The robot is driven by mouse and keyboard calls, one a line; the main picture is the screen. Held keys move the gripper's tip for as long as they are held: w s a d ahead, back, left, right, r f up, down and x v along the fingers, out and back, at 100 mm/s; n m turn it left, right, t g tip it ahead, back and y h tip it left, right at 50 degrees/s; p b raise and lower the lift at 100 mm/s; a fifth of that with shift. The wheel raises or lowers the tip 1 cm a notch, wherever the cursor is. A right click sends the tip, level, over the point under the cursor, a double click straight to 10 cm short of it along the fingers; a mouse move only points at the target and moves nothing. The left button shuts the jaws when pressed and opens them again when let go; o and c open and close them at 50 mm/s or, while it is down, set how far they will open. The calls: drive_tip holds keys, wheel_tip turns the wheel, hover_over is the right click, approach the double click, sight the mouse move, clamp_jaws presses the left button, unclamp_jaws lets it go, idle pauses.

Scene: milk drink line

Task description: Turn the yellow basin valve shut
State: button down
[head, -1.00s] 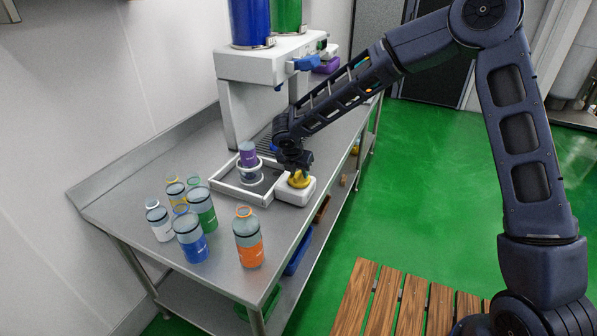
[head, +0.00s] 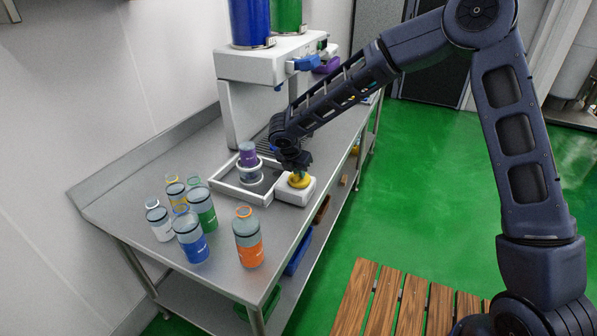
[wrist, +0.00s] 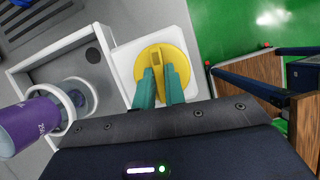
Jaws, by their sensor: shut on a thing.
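The yellow basin valve (head: 299,181) is a round knob on a white block (head: 296,195) at the front right corner of the basin. The wrist view shows the yellow knob (wrist: 178,60) from above, with a raised ridge across it. My gripper (wrist: 160,84) has its two teal fingers at this ridge and is shut on it. In the head view my gripper (head: 296,166) stands over the valve and hides part of it. The white-rimmed basin (head: 227,189) is left of the valve.
An orange-labelled bottle (head: 248,237) and several others stand on the steel bench's near end. A white dispenser (head: 262,62) rises behind. Green floor (head: 440,180) lies open to the right.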

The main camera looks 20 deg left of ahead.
drive_tip(key=m+h, duration=0.1)
drive_tip(key=m, duration=0.3)
drive_tip(key=shift+a+g, duration=0.15)
drive_tip(key=shift+g, duration=0.15)
drive_tip(key=m+h, duration=0.1)
drive_tip(key=m, duration=0.3)
drive_tip(key=shift+a+g+h, duration=0.1)
drive_tip(key=shift+g+h, duration=0.2)
drive_tip(key=shift+h, duration=0.1)
drive_tip(key=m, duration=0.2)
drive_tip(key=m+g, duration=0.1)
drive_tip(key=m, duration=0.1)
drive_tip(key=shift+w+g+h, duration=0.2)
drive_tip(key=shift+g+h, duration=0.1)
drive_tip(key=shift+h, duration=0.1)
drive_tip(key=m, duration=0.2)
drive_tip(key=m+g, duration=0.1)
drive_tip(key=m, duration=0.1)
drive_tip(key=shift+w+g, duration=0.1)
drive_tip(key=shift+g, duration=0.2)
drive_tip(key=shift+m, duration=0.4)
drive_tip(key=c, duration=1.5)
unclamp_jaws()
drive_tip(key=shift+o, duration=0.2)
drive_tip(key=v, duration=1)
drive_tip(key=shift+a+r, duration=0.3)
drive_tip(key=shift+r, duration=0.05)
